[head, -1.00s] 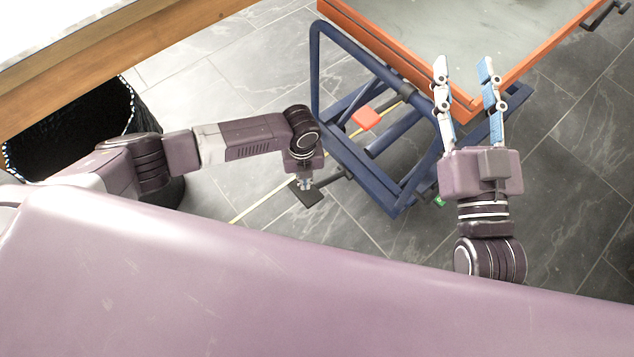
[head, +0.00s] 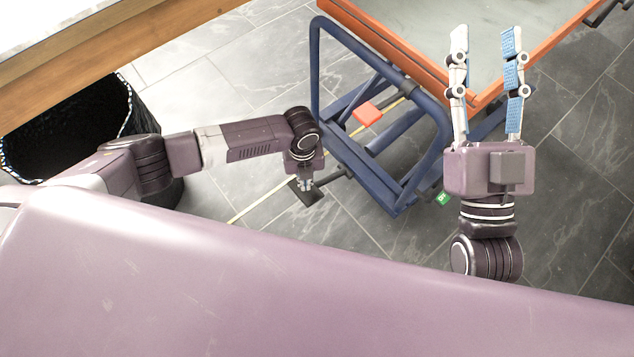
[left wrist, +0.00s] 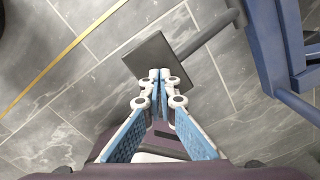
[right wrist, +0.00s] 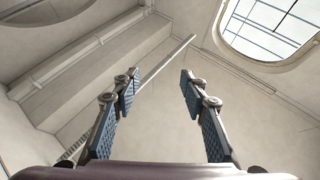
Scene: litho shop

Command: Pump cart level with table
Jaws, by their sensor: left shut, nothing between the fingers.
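The cart has a blue tubular frame (head: 400,190) and a grey platform with an orange rim (head: 395,50), at the upper right of the head view. A dark square foot pad (head: 305,194) sits on a bar low at the cart's near end; it also shows in the left wrist view (left wrist: 152,52). My left gripper (head: 306,183) is shut and empty, pointing down over this pad. I cannot tell whether its tips (left wrist: 160,74) touch it. My right gripper (head: 487,32) is open and empty, overlapping the platform corner in view. The table's wooden edge (head: 100,70) is at the upper left.
A black basket (head: 70,130) stands under the table edge. A small red-orange pedal (head: 367,115) shows within the cart frame.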

